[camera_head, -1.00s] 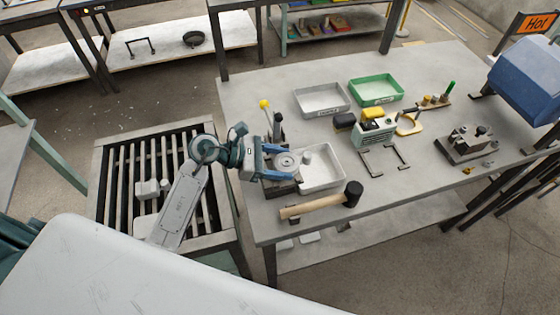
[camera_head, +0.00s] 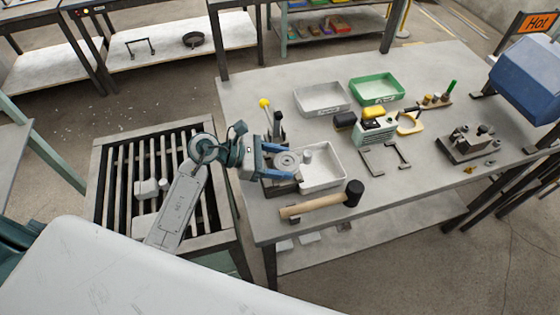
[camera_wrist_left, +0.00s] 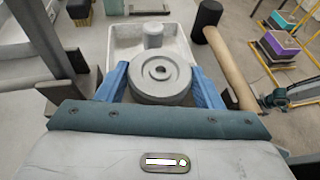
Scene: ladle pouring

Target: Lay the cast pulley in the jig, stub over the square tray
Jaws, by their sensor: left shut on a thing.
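My left gripper (camera_head: 281,161) is shut on the cast pulley (camera_head: 286,160), a grey disc with a raised hub and a centre hole. In the left wrist view the blue fingers sit on both sides of the pulley (camera_wrist_left: 160,84). Its round stub (camera_head: 308,156) points away from the gripper and shows over the white square tray (camera_head: 337,182); it also shows in the wrist view (camera_wrist_left: 153,36). The dark jig (camera_head: 283,187) is beneath the pulley and mostly hidden. I cannot tell whether the pulley touches it. My right gripper is out of view.
A yellow-knobbed lever (camera_head: 265,104) stands just behind the jig. A black-headed mallet (camera_head: 310,207) lies in front of the tray. Grey (camera_head: 321,111) and green (camera_head: 377,102) trays stand farther back. A slatted stand (camera_head: 115,228) with castings is at left. The table's right front is clear.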

